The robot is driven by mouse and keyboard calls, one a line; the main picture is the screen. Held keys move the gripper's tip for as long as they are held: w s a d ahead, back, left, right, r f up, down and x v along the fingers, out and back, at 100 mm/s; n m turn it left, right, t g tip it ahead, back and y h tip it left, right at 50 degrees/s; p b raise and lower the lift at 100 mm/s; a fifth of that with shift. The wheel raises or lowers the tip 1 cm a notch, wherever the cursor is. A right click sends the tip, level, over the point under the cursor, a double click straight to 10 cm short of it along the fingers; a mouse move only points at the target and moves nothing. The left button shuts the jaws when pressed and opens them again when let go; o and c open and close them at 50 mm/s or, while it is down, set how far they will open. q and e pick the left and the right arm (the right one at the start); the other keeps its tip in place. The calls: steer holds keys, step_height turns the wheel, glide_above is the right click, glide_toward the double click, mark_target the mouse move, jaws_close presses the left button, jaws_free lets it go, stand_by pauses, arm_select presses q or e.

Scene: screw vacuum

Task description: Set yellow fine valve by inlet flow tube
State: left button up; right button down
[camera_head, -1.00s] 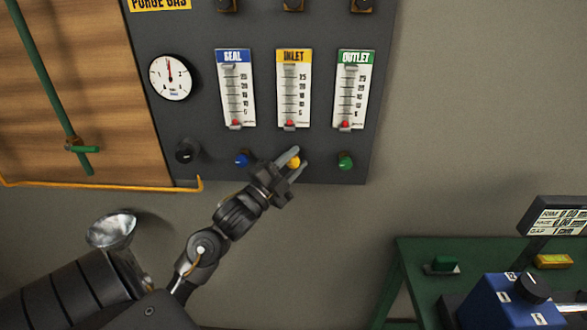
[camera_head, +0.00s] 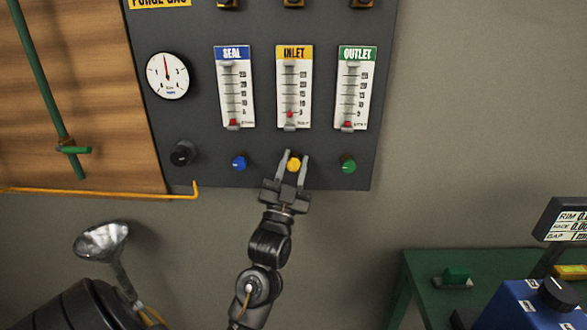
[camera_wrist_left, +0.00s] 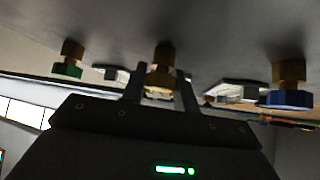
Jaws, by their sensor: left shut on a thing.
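The yellow fine valve (camera_head: 294,164) is a small round knob on the dark panel, below the inlet flow tube (camera_head: 293,88) with its yellow INLET label. My left gripper (camera_head: 293,162) is shut on this knob, with one finger on each side. In the left wrist view the gripper (camera_wrist_left: 161,85) has its fingers around the brass and yellow valve (camera_wrist_left: 162,72). The inlet tube's red float (camera_head: 290,114) sits a little above the bottom, near the lowest marks. My right gripper is not in view.
The blue knob (camera_head: 240,162) and green knob (camera_head: 348,163) flank the yellow one closely. The seal tube (camera_head: 234,88) and outlet tube (camera_head: 354,88) have floats at the bottom. A dial gauge (camera_head: 167,76) and black knob (camera_head: 182,153) are left. A green bench (camera_head: 425,262) stands lower right.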

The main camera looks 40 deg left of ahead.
mark_target(293, 170)
arm_select(q)
steer(key=shift+n+y, duration=0.5)
steer(key=shift+n, duration=0.2)
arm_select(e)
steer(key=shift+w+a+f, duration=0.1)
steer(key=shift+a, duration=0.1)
arm_select(q)
steer(key=o, duration=1)
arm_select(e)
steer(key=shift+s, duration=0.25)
arm_select(q)
steer(key=b+v, duration=0.2)
steer(key=v, duration=0.4)
steer(key=shift+f, duration=0.25)
steer(key=b+v, duration=0.1)
steer(key=v, duration=0.3)
steer(key=shift+s+d, duration=0.15)
steer(key=shift+s, duration=0.15)
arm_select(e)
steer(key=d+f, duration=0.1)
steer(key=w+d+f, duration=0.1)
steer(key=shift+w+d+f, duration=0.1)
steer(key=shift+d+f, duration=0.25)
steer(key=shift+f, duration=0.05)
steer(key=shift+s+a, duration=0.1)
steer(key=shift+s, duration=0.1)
